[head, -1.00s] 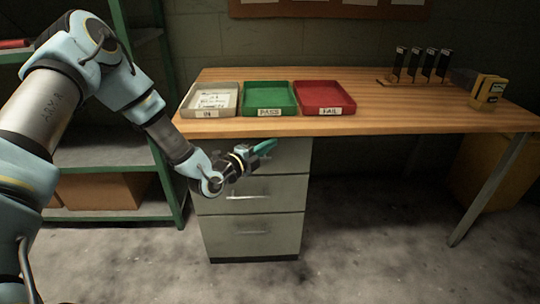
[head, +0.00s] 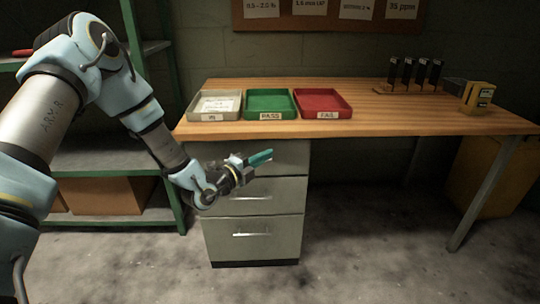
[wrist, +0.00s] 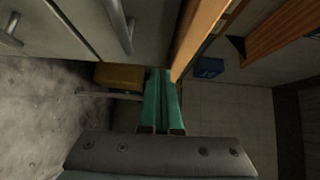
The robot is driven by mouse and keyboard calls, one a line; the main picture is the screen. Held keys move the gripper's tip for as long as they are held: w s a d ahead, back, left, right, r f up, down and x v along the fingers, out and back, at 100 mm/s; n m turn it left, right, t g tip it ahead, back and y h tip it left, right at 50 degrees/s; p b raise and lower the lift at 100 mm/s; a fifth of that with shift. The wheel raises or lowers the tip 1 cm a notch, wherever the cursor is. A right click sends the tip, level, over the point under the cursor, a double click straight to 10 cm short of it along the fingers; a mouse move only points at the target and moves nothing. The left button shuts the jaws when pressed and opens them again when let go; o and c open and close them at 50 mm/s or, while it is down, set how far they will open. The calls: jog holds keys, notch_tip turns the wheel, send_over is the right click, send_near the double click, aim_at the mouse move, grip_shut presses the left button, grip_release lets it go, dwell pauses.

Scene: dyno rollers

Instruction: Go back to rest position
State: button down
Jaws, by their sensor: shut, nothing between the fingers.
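My gripper (head: 261,158) is in front of the drawer cabinet, below the tabletop's front edge, pointing right in the head view. Its green fingers lie together, shut and empty. They also show in the wrist view (wrist: 163,100), with the cabinet and tabletop edge close by at the top. My arm reaches in from the left, bent at a raised elbow.
On the wooden table (head: 400,121) stand a grey IN tray (head: 212,117), a green PASS tray (head: 270,116) and a red FAIL tray (head: 328,115). The grey cabinet (head: 254,237) is below. Green shelving (head: 110,226) stands left. Floor in front is clear.

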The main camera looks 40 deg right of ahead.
jog(key=w+a+n+t+y, duration=0.1)
jog(key=w+a+n+y, duration=0.4)
jog(key=a, duration=0.7)
jog(key=w+a+r+n+t+y, duration=0.15)
jog(key=w+a+n+y, duration=0.25)
jog(key=a+n, duration=0.6)
jog(key=w+a+n+t+y, duration=0.2)
jog(key=w+a+n+y, duration=0.25)
jog(key=a, duration=1.05)
jog(key=s+a+r+n+g+y, duration=0.2)
jog(key=s+a+r+n, duration=0.1)
jog(key=s+a+n, duration=0.45)
jog(key=s+a+r+n+g+y, duration=0.2)
jog(key=s+a+r+n+g, duration=0.1)
jog(key=s+a+n, duration=0.4)
notch_tip(320, 180, up, 16)
jog(key=w+a+p, duration=0.1)
jog(key=p, duration=1.5)
jog(key=shift+w+r, duration=0.2)
jog(key=shift+w, duration=0.2)
